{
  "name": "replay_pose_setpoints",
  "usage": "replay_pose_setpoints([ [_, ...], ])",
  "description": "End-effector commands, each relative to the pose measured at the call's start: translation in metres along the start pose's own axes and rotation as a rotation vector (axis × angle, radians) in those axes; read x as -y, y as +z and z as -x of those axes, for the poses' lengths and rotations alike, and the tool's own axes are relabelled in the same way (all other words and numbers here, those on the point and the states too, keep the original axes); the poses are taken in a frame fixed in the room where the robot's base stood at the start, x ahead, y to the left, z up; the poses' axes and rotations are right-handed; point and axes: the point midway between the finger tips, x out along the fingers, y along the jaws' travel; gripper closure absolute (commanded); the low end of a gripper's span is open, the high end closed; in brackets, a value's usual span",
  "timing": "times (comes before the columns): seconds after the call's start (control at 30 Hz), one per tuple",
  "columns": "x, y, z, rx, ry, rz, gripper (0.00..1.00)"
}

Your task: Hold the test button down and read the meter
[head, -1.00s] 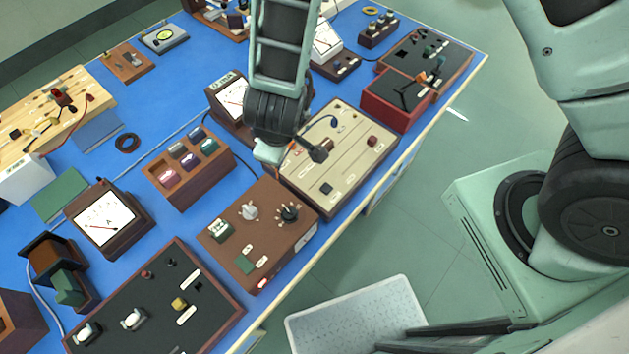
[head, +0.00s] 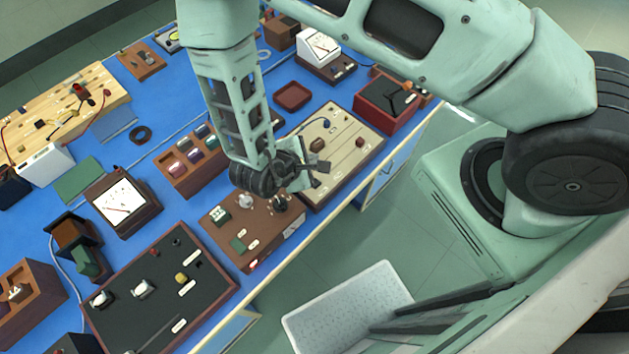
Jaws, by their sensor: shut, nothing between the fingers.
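My gripper (head: 318,167) is shut and empty, at the near-left edge of the beige panel (head: 345,150), beside the brown control box (head: 268,240). I cannot tell whether it touches either. The panel has a dark red button (head: 360,142) and a brown knob (head: 317,145). The brown box has knobs, a green switch and a red button (head: 254,265) on its front. Labels are too small to read, so I cannot tell which is the test button. A white-faced meter (head: 120,200) stands at left; another meter (head: 319,44) stands at the back. Their readings are not legible.
A black panel (head: 150,315) with knobs lies at the front left. A red box (head: 386,102) and red tray (head: 292,95) lie farther back.

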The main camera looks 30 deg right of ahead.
Motion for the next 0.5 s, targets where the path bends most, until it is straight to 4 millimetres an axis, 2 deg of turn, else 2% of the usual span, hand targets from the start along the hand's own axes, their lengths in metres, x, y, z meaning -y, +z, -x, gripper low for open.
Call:
replay_pose_setpoints([
  [0.27,0.009,-0.009,-0.012,-0.002,0.000,0.000,1.00],
  [0.5,0.024,-0.024,-0.032,-0.002,0.000,0.000,1.00],
])
